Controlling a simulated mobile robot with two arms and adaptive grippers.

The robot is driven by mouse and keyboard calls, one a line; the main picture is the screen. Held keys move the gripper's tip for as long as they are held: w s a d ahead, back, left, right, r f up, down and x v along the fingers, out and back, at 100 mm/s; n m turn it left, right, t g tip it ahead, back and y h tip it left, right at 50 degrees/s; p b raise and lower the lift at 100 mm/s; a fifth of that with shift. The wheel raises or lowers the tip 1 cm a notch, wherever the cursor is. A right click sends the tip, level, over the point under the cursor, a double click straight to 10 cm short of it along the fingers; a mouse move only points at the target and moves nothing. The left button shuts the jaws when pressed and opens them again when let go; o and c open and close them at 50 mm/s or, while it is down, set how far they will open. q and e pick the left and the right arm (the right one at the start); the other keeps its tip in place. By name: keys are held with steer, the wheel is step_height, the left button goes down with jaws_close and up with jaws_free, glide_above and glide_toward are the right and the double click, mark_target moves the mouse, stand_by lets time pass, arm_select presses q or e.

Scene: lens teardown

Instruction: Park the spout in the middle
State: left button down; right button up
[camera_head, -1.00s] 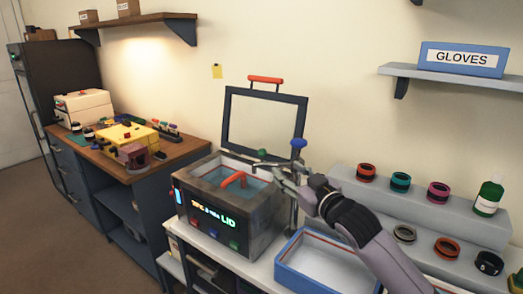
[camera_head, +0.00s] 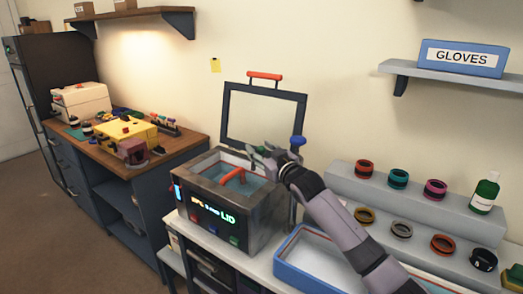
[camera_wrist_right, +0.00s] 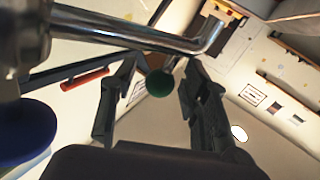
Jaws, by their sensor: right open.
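The spout is a shiny metal tube with a bent end, seen in the right wrist view (camera_wrist_right: 140,32). A green ball knob (camera_wrist_right: 159,83) shows between the fingers of my right gripper (camera_wrist_right: 160,72); contact cannot be told. In the head view, the right gripper (camera_head: 265,157) is open at the green knob (camera_head: 261,150), above the bath tank (camera_head: 235,207), and hides most of the spout. A blue knob (camera_head: 297,141) tops the spout's post (camera_head: 293,205) at the tank's right. It also shows at the left in the wrist view (camera_wrist_right: 25,135). My left gripper is out of view.
The tank's framed lid (camera_head: 226,115) stands open behind, with an orange handle (camera_head: 264,75). An orange handle (camera_head: 236,175) also shows inside the tank. A blue-rimmed tray (camera_head: 290,272) lies under my right arm. Several coloured rings stand on the stepped rack (camera_head: 420,215) at the right.

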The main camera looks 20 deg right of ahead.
steer(key=shift+c, duration=0.6)
steer(key=shift+f, duration=0.1)
jaws_close()
